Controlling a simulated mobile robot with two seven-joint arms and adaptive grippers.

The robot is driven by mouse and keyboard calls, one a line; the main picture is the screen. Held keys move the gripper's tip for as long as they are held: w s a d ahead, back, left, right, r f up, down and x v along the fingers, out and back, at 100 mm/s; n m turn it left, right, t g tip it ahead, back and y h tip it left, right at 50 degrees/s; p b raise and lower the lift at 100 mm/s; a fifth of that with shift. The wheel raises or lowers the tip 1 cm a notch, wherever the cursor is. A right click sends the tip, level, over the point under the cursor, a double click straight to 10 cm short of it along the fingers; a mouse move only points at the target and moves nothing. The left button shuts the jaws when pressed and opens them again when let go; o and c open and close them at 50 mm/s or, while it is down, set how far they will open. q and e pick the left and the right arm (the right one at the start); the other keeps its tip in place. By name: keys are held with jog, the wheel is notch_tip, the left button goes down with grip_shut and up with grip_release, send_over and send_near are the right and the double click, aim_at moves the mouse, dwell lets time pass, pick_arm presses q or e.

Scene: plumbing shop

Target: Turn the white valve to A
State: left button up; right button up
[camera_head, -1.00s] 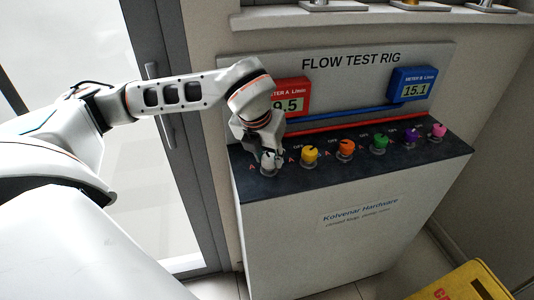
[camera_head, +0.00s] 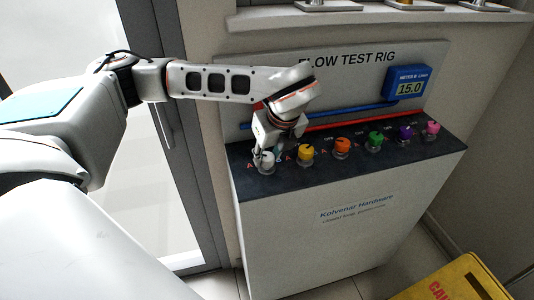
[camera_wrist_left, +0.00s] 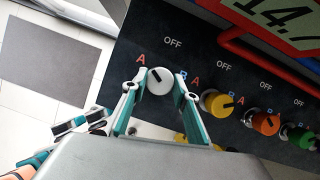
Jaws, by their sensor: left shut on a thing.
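The white valve (camera_head: 265,162) is the leftmost knob on the dark top of the flow test rig (camera_head: 350,205). It also shows in the left wrist view (camera_wrist_left: 159,83), with its dark pointer mark tilted up and left, toward the red A label. OFF is printed above it and a blue B is to its right. My left gripper (camera_head: 264,155) comes down on it, its two teal-and-grey fingers (camera_wrist_left: 159,79) on either side, shut on the knob.
A yellow valve (camera_wrist_left: 217,103), an orange valve (camera_wrist_left: 266,123) and a green valve (camera_head: 375,139) follow to the right, then purple and pink ones. The red meter (camera_wrist_left: 287,18) reads about 14.7; the blue meter (camera_head: 408,84) reads 15.0.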

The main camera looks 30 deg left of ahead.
pick_arm(q)
jog(key=shift+n, duration=0.5)
jog(key=o, duration=1.1)
jog(key=v, duration=1.2)
jog(key=shift+w, duration=0.25)
jog(key=shift+d+g, duration=0.1)
jog(key=shift+g, duration=0.2)
